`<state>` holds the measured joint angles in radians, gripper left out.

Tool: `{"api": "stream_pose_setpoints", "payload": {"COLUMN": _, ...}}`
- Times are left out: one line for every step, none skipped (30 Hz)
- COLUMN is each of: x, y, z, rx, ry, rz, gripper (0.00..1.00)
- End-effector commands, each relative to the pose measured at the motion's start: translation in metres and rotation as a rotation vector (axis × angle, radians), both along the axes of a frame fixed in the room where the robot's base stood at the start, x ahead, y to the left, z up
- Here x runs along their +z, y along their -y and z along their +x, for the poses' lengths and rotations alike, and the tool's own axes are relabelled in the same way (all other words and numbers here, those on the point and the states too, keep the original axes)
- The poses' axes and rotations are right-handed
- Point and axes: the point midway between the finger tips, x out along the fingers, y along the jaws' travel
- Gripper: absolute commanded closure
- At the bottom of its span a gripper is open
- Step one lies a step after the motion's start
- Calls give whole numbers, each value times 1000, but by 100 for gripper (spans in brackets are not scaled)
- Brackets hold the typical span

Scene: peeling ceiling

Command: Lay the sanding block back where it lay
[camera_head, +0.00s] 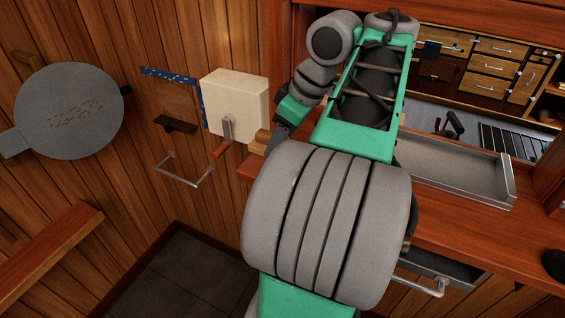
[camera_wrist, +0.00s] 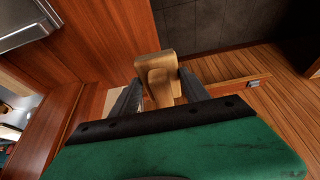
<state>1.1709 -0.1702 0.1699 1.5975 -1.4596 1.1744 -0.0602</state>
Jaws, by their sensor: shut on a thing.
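A tan wooden block, which I take to be the sanding block (camera_wrist: 155,66), is held between the two fingers of my gripper (camera_wrist: 160,88) in the wrist view. Its far end sticks out past the fingertips. In the head view my gripper (camera_head: 274,146) points down at the left end of the wooden bench (camera_head: 463,232), and a bit of tan wood (camera_head: 258,144) shows beside its fingers. My arm hides much of the bench. I cannot tell whether the block touches the bench top.
A metal tray (camera_head: 455,172) lies on the bench to the right. A cream box with a lever (camera_head: 236,98) is on the wall just left of my gripper, above a metal rail (camera_head: 184,178). An open drawer (camera_head: 432,268) juts out below the bench. Dark floor tiles (camera_wrist: 205,24) lie beyond its edge.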

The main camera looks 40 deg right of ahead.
Motion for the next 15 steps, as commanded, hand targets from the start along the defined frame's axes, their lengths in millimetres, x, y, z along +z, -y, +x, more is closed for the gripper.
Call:
{"api": "stream_pose_setpoints", "payload": {"x": -15, "y": 11, "z": 10, "rx": 3, "ry": 0, "rz": 1, "gripper": 100}}
{"api": "stream_pose_setpoints", "payload": {"x": -19, "y": 18, "z": 16, "rx": 4, "ry": -1, "rz": 2, "gripper": 100}}
{"api": "stream_pose_setpoints", "payload": {"x": -30, "y": 24, "z": 22, "rx": 3, "ry": 0, "rz": 1, "gripper": 100}}
{"api": "stream_pose_setpoints", "payload": {"x": -37, "y": 28, "z": 25, "rx": 3, "ry": 0, "rz": 1, "gripper": 100}}
{"api": "stream_pose_setpoints", "payload": {"x": -44, "y": 32, "z": 29, "rx": 1, "ry": 0, "rz": 1, "gripper": 100}}
{"api": "stream_pose_setpoints", "payload": {"x": -47, "y": 36, "z": 33, "rx": 1, "ry": 0, "rz": 2, "gripper": 100}}
{"api": "stream_pose_setpoints", "payload": {"x": -51, "y": 40, "z": 36, "rx": 0, "ry": 1, "rz": 1, "gripper": 100}}
{"api": "stream_pose_setpoints", "payload": {"x": -55, "y": 42, "z": 38, "rx": 1, "ry": 1, "rz": 0, "gripper": 100}}
{"api": "stream_pose_setpoints", "payload": {"x": -57, "y": 45, "z": 40, "rx": 1, "ry": 1, "rz": -1, "gripper": 100}}
{"api": "stream_pose_setpoints", "payload": {"x": -59, "y": 47, "z": 42, "rx": 1, "ry": 1, "rz": -1, "gripper": 100}}
{"api": "stream_pose_setpoints", "payload": {"x": -62, "y": 49, "z": 43, "rx": 0, "ry": 1, "rz": 0, "gripper": 100}}
{"api": "stream_pose_setpoints", "payload": {"x": -68, "y": 52, "z": 46, "rx": 0, "ry": 1, "rz": 0, "gripper": 100}}
{"api": "stream_pose_setpoints", "payload": {"x": -72, "y": 54, "z": 48, "rx": 0, "ry": 1, "rz": 1, "gripper": 100}}
{"api": "stream_pose_setpoints", "payload": {"x": -79, "y": 56, "z": 49, "rx": -1, "ry": 1, "rz": 1, "gripper": 100}}
{"api": "stream_pose_setpoints", "payload": {"x": -88, "y": 54, "z": 49, "rx": 0, "ry": 1, "rz": 0, "gripper": 100}}
